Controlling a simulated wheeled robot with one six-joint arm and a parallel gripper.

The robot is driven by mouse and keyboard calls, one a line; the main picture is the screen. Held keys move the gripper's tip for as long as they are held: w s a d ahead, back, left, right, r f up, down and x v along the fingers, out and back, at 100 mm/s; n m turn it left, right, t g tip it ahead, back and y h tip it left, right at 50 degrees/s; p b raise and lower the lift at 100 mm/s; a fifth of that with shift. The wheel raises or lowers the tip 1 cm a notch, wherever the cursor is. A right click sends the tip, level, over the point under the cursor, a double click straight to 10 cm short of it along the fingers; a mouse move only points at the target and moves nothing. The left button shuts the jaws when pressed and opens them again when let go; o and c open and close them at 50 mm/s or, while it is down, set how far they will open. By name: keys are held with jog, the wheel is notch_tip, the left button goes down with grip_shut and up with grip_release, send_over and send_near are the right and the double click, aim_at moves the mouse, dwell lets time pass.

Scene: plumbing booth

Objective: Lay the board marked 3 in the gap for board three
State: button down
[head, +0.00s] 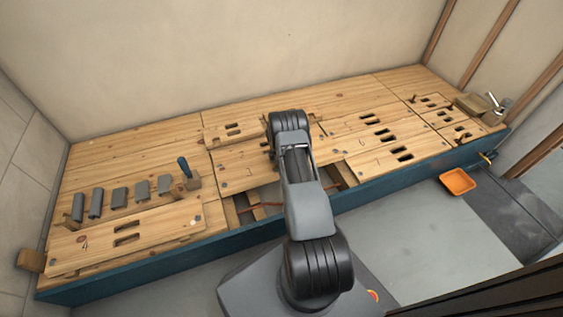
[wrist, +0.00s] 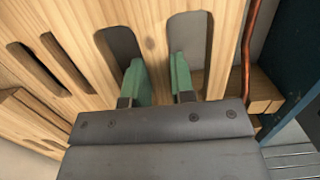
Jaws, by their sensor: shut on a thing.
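My gripper (wrist: 158,78) shows in the wrist view. Its two green fingers reach into two slots of a pale wooden board (wrist: 155,30) and are shut on the strip between them. No number shows on this board, so I cannot read whether it is marked 3. In the head view my arm hides the gripper. An open gap (head: 268,197) in the deck shows on both sides of the arm, with wooden joists and a copper pipe (head: 262,206) inside. The pipe also shows in the wrist view (wrist: 249,50), right of the held board.
A board marked 4 (head: 165,225) lies at the front left. Several grey blocks (head: 119,196) and a blue-handled tool (head: 184,167) stand behind it. Slotted boards (head: 380,134) cover the right side. An orange tray (head: 457,182) lies on the floor at the right.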

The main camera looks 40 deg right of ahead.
jog(key=shift+f, duration=0.2)
jog(key=shift+f+b, duration=1.1)
jog(key=shift+b, duration=0.15)
jog(key=shift+f+b, duration=0.35)
jog(key=shift+b, duration=0.1)
dwell(0.4)
jog(key=c, duration=0.9)
grip_release()
